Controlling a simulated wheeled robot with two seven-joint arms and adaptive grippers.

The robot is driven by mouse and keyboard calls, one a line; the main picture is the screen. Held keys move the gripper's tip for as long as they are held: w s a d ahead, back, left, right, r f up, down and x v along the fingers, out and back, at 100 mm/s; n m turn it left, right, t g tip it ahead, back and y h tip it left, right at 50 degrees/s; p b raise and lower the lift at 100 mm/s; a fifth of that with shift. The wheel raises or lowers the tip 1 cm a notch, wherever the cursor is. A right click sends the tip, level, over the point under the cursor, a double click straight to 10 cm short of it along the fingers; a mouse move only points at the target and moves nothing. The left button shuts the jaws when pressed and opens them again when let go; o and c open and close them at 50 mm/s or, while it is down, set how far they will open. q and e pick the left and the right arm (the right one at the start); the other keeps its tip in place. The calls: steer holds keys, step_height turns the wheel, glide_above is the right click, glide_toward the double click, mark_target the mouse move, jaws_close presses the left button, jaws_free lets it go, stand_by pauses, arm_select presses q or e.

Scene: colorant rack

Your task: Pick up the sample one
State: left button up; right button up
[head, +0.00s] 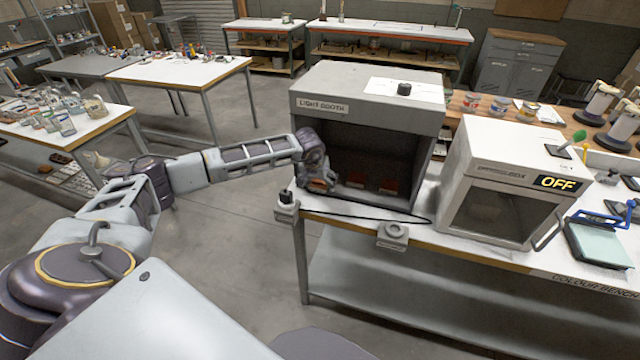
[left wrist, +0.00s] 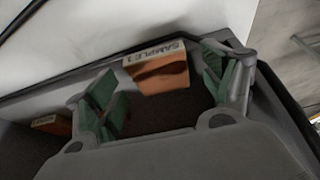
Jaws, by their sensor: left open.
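Sample one is a small block (left wrist: 158,72) with a brown-orange face and a pale edge lettered "SAMPLE 1". In the left wrist view it lies between the green-padded fingers of my left gripper (left wrist: 160,88), with a gap on each side. The gripper is open and not closed on it. In the head view my left gripper (head: 320,182) is at the left front of the light booth's opening, low near its floor. Sample one is mostly hidden there by the gripper. My right gripper is not in view.
The light booth (head: 318,106) stands on the white bench. Two other reddish samples, one in the middle (head: 356,179) and one further right (head: 388,185), lie inside. Another sample (left wrist: 50,124) shows in the left wrist view. A box marked "OFF" (head: 510,150) stands right of the booth.

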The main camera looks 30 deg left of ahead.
arm_select(q)
steer(key=shift+w+f, duration=0.1)
steer(key=shift+f, duration=0.1)
steer(key=shift+c, duration=0.5)
steer(key=c, duration=0.9)
